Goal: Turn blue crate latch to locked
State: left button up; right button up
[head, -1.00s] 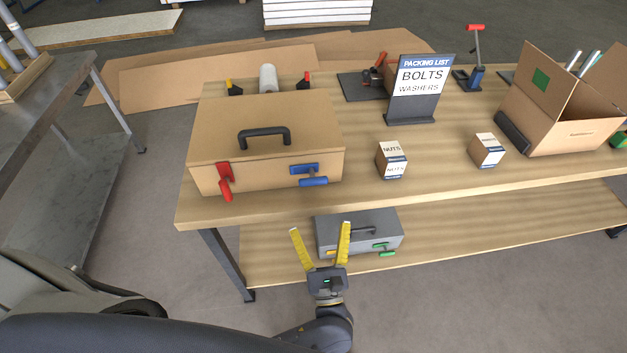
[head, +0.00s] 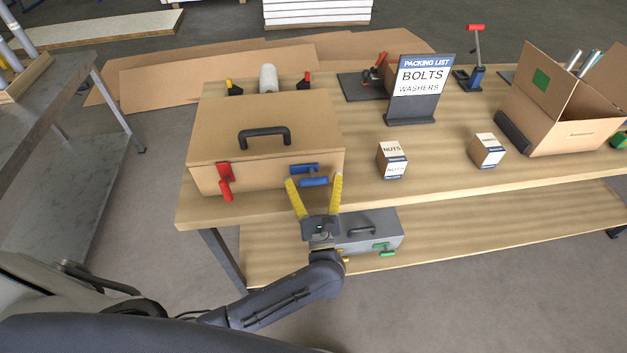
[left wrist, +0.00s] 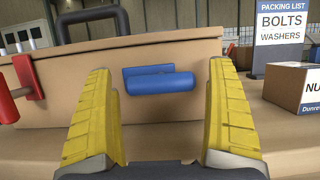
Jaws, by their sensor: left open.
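The tan crate (head: 262,125) stands on the upper tabletop with a black handle on its lid. Its blue latch (head: 312,181) is on the front face, right side, with its bar lying sideways. In the left wrist view the blue latch (left wrist: 160,80) shows between and beyond the fingers. A red latch (head: 225,180) sits at the left of the same face, its lever hanging down. My left gripper (head: 314,182) is open and empty, yellow fingers pointing at the crate front, around the blue latch's line without visible contact. My right gripper is not in view.
A grey case (head: 372,228) with a green latch lies on the lower shelf. On the tabletop are small boxes (head: 392,160), a packing list sign (head: 415,88) and an open carton (head: 560,105). The tabletop right of the crate has free room.

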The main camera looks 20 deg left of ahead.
pick_arm(q)
jog(key=c, duration=1.5)
jog(key=shift+m+h, duration=0.3)
jog(key=shift+m, duration=0.2)
jog(key=m+h, duration=0.1)
jog(key=m, duration=0.1)
jog(key=m+t+h, duration=0.1)
jog(key=m, duration=0.2)
jog(key=shift+m+h, duration=0.3)
jog(key=shift+c, duration=0.2)
jog(key=m+h, duration=0.1)
jog(key=m, duration=0.2)
jog(key=m+h, duration=0.2)
jog(key=m, duration=0.1)
jog(key=m+g+h, duration=0.1)
jog(key=m, duration=0.2)
jog(key=m+g+h, duration=0.1)
jog(key=m, duration=0.2)
jog(key=shift+m+g+h, duration=0.3)
jog(key=shift+m+g, duration=0.3)
jog(key=shift+m, duration=1.5)
